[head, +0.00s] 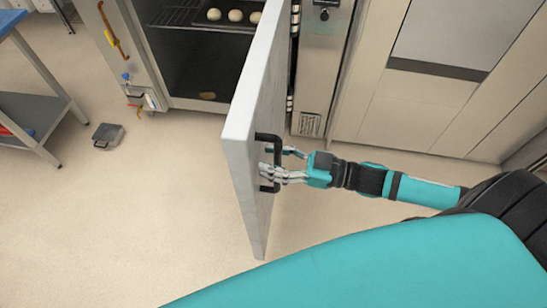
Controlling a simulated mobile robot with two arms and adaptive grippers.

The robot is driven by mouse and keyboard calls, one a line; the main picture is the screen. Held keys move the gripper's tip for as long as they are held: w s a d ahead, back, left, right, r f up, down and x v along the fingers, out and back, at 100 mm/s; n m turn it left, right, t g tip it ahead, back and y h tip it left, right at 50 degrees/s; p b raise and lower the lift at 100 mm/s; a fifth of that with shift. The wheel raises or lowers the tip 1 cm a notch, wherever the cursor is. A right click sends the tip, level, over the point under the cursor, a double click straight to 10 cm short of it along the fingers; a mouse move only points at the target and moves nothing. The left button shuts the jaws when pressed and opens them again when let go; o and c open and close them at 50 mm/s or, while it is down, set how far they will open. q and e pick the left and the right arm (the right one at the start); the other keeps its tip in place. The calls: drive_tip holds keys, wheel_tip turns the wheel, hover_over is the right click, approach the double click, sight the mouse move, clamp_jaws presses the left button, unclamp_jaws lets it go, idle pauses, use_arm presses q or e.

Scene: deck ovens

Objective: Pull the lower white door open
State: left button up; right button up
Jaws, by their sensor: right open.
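The white door (254,108) stands swung out from the oven, seen nearly edge-on, with its hinge side at the metal post on the right of the opening. A black bar handle (268,137) is on its right face. My right gripper (268,168) is at that handle, its grey fingers open and spread around or beside the bar; whether they touch it I cannot tell. The open oven chamber (200,70) shows to the left of the door. My left gripper is not in view.
Several pale dough balls (235,15) lie on a dark tray inside the oven. A blue-topped table (20,60) stands at the left. A small grey box (107,135) lies on the floor.

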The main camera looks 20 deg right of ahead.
drive_tip(key=shift+s+d+f, duration=0.1)
drive_tip(key=shift+s+d, duration=0.2)
drive_tip(key=shift+d, duration=0.1)
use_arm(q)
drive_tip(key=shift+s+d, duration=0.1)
use_arm(e)
drive_tip(key=v, duration=1.1)
